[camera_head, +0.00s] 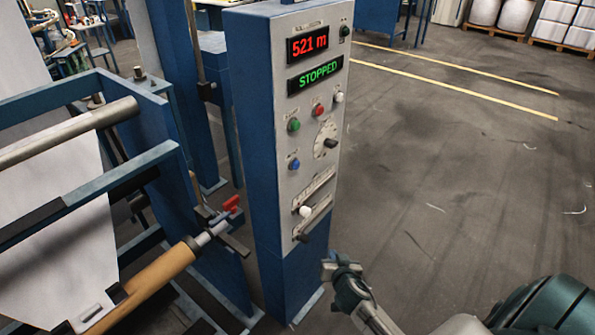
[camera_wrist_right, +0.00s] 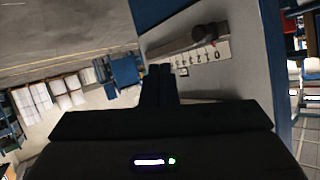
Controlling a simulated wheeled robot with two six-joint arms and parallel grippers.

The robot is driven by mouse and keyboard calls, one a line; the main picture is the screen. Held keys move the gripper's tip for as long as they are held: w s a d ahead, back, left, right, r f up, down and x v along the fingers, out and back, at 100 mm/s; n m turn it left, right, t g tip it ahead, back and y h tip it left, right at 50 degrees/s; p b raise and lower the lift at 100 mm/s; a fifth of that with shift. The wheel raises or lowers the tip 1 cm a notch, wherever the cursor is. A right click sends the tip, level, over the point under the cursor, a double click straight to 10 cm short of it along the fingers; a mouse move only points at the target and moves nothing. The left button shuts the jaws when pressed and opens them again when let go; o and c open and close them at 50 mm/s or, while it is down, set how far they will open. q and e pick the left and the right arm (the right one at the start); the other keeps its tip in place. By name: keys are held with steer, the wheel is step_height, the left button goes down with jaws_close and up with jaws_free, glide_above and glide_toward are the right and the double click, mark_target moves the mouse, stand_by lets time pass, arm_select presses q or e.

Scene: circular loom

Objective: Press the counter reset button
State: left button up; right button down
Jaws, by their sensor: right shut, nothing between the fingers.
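The blue control cabinet (camera_head: 254,150) stands upright with a light grey panel facing right. A red counter display (camera_head: 308,44) reads "521 m" above a green "STOPPED" display (camera_head: 315,76). A small dark green button (camera_head: 344,31) sits right of the counter. Lower are green (camera_head: 294,125), red (camera_head: 318,110), white (camera_head: 338,97) and blue (camera_head: 294,164) buttons. I cannot read which is the counter reset. My right gripper (camera_head: 329,264) is shut and empty, low in front of the panel's bottom, apart from the buttons. Its closed fingers (camera_wrist_right: 159,72) show in the right wrist view.
A dial (camera_head: 326,140) and sliders with a white knob (camera_head: 305,211) are on the panel. The right wrist view shows a dark knob (camera_wrist_right: 204,36) by a scale. The loom frame with a roller (camera_head: 150,285) and red handle (camera_head: 231,203) is left.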

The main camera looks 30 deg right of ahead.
mark_target(296, 165)
arm_select(q)
step_height(296, 165, down, 2)
steer(key=shift+f+b, duration=0.15)
steer(key=shift+b, duration=0.8)
arm_select(e)
step_height(296, 165, up, 27)
steer(key=w+a+m+t+h, duration=0.1)
steer(key=m+t+h, duration=0.1)
steer(key=m+t, duration=0.3)
steer(key=shift+t+h, duration=0.3)
steer(key=shift+h, duration=0.1)
steer(key=shift+r, duration=0.15)
arm_select(q)
step_height(296, 165, up, 2)
steer(key=shift+p, duration=1.1)
arm_select(e)
steer(key=w+a, duration=0.3)
steer(key=w, duration=0.5)
steer(key=shift+a, duration=0.25)
